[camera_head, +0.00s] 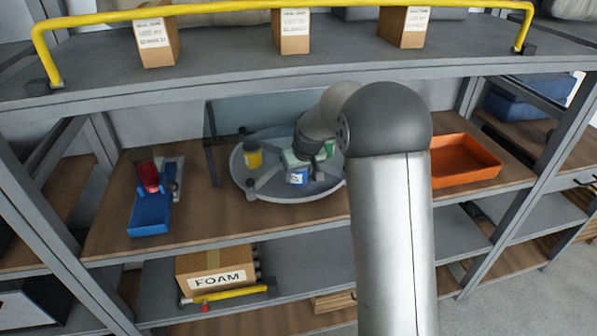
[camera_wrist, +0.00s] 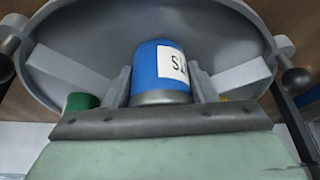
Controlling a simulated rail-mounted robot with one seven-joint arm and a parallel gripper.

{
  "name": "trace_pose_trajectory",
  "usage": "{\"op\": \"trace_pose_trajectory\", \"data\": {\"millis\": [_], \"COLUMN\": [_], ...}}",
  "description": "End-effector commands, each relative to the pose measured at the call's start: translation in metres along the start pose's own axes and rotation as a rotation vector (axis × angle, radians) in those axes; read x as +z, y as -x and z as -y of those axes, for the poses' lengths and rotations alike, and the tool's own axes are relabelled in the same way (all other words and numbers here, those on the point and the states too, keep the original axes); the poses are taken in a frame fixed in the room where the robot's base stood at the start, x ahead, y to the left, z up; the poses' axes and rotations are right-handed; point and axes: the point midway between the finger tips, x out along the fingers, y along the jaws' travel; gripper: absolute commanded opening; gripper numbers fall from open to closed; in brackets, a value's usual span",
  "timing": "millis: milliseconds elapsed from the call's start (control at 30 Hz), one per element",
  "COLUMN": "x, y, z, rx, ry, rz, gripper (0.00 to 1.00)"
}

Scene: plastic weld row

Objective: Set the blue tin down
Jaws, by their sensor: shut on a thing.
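The blue tin (camera_wrist: 155,62) with a white label stands out between my gripper's (camera_wrist: 161,88) two fingers, which are shut on it. In the head view the blue tin (camera_head: 298,177) is at the front right part of a round grey divided tray (camera_head: 262,192). My gripper (camera_head: 297,163) is over that tray, partly hidden by my arm. I cannot tell whether the tin's base touches the tray. A yellow tin (camera_head: 252,156) sits in the tray's left back part. A green tin (camera_head: 329,149) is behind and right of my gripper.
Small knobs (camera_wrist: 295,80) stick out around the round tray's rim. An upper shelf (camera_head: 220,70) overhangs.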

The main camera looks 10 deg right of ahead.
Motion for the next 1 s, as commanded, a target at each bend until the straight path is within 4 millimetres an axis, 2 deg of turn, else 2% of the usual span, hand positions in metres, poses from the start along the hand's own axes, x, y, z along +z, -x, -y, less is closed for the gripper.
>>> {"op": "trace_pose_trajectory", "data": {"millis": [367,400,467,767,867,1000], "x": [0.002,0.002,0.002,0.002,0.000,0.000], "y": [-0.006,-0.006,-0.005,-0.004,0.002,0.024], "z": [0.000,0.000,0.000,0.000,0.000,0.000], "rx": [0.001,0.001,0.001,0.001,0.001,0.002], "ry": [-0.001,-0.001,-0.001,-0.001,-0.001,-0.001], "rz": [-0.003,-0.002,-0.001,-0.001,-0.003,-0.005], "gripper": [0.21,0.57,0.73,0.73,0.73,0.73]}}
